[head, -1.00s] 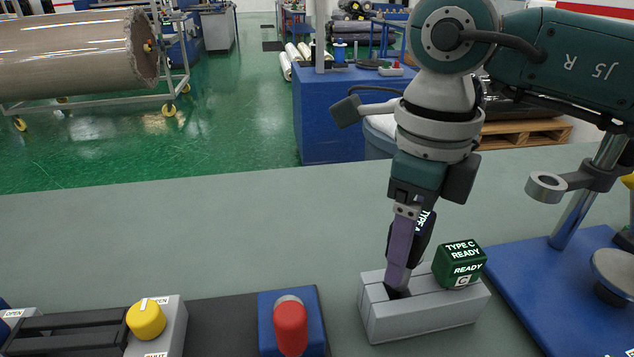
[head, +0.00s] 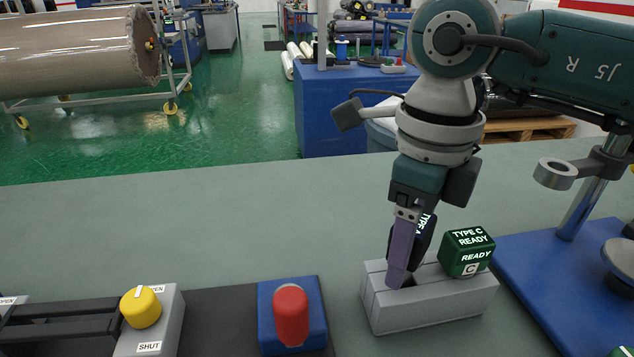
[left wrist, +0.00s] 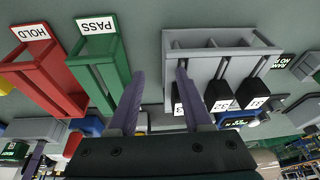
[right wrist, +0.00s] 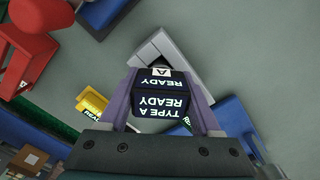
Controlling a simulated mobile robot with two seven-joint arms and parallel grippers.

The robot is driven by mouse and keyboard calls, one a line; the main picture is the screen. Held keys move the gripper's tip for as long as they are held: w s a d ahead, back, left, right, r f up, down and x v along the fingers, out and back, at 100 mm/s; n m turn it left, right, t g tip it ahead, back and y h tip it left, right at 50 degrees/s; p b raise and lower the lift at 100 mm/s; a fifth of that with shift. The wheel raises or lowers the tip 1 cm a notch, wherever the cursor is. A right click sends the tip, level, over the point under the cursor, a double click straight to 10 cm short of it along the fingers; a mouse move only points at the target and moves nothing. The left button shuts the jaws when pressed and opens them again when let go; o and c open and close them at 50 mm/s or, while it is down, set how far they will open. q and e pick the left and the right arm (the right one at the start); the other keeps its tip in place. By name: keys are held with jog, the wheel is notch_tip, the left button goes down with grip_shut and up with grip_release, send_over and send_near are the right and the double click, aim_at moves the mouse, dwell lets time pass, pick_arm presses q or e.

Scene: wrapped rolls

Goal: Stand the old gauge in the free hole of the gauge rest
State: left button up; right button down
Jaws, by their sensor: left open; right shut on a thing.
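The gauge rest (head: 425,314) is a pale grey block on the bench. A green gauge (head: 464,252) marked TYPE C READY stands at its right end. My right gripper (head: 402,280) is shut on a dark gauge (right wrist: 160,95) marked TYPE A READY, which also shows behind the finger in the head view (head: 424,238). The fingertips are at the dark opening in the left part of the rest. The gauge's lower end is hidden, so I cannot tell how deep it sits. My left gripper (left wrist: 160,78) is open and empty, seen only in the left wrist view.
Left of the rest are a red knob (head: 291,313) on a blue base and a yellow knob (head: 142,306) marked SHUT. A blue plate with a post (head: 585,200) stands to the right. The left wrist view shows red HOLD (left wrist: 38,65) and green PASS (left wrist: 97,55) bins and a grey rack (left wrist: 220,42).

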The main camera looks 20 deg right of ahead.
pick_arm(q)
jog(key=shift+f+b, duration=0.35)
jog(key=shift+b, duration=0.5)
pick_arm(e)
jog(key=shift+s+a+f, duration=0.1)
jog(key=shift+s+f, duration=0.05)
jog(key=shift+f, duration=1.05)
pick_arm(q)
jog(key=shift+a+r, duration=0.1)
pick_arm(e)
jog(key=shift+c, duration=2.4)
grip_release()
jog(key=o, duration=0.5)
jog(key=shift+s, duration=0.1)
jog(key=shift+c, duration=0.2)
jog(key=shift+f, duration=0.1)
